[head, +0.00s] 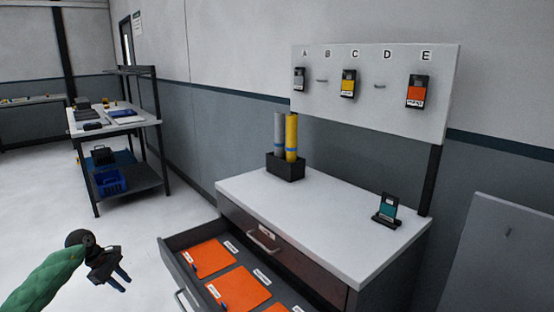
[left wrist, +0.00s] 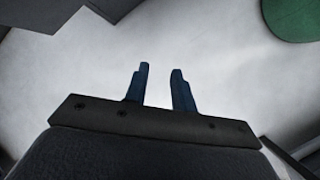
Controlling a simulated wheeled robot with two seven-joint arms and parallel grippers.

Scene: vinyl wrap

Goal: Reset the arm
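My left gripper (head: 118,277) is at the lower left of the head view, at the end of my green-sleeved arm. It is over the floor, left of the open drawer, and touches nothing. In the left wrist view its two blue fingers (left wrist: 158,85) stand apart with only pale floor between them, so it is open and empty. My right gripper is not in either view.
An open drawer (head: 172,253) with orange pouches juts from the white-topped cabinet (head: 330,222). On top stand a black holder (head: 285,167) with two rolls and a teal device (head: 387,208). A lettered board (head: 375,112) holds several devices. A shelf cart (head: 128,127) stands at back left.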

